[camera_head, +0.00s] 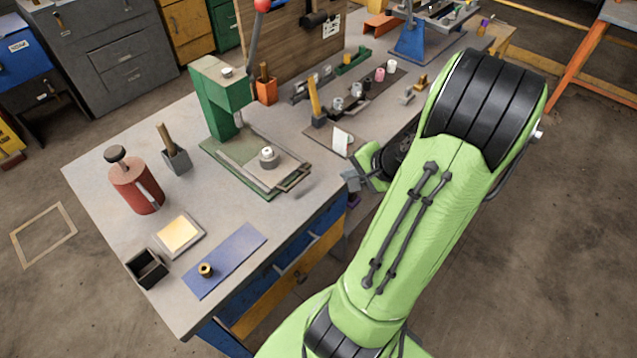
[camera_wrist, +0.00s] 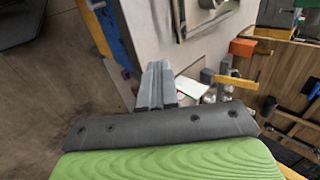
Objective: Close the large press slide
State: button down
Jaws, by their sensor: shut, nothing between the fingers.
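A green press (camera_head: 222,98) with a red-knobbed lever stands on the grey workbench (camera_head: 110,220). At its base is a flat slide plate (camera_head: 270,172) with a small round metal piece (camera_head: 268,157) on it. The slide sticks out from the press base toward the bench's front edge. My gripper (camera_head: 352,181) is at the front edge of the bench, right of the slide and apart from it. In the wrist view the grey fingers (camera_wrist: 157,85) are together and empty, and part of the press base (camera_wrist: 205,12) shows at the top.
A red canister (camera_head: 135,185), a blue mat (camera_head: 225,260) with a brass piece, a lit square plate (camera_head: 179,236) and a black box (camera_head: 147,268) stand at the left. A white card (camera_head: 342,141) and several small parts lie behind my gripper. Drawers (camera_head: 285,275) are under the front edge.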

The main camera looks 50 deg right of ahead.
aim_at(281, 155)
jog(key=b+x, duration=0.2)
jog(key=x, duration=0.7)
jog(key=shift+w, duration=0.1)
jog(key=w, duration=0.1)
jog(key=w+f, duration=0.1)
jog(key=w, duration=0.1)
jog(key=shift+w+d, duration=0.1)
jog(key=shift+w, duration=0.5)
jog(key=w+p, duration=0.1)
jog(key=w, duration=1)
jog(key=shift+w, duration=0.25)
jog(key=shift+a, duration=0.25)
jog(key=shift+s, duration=0.1)
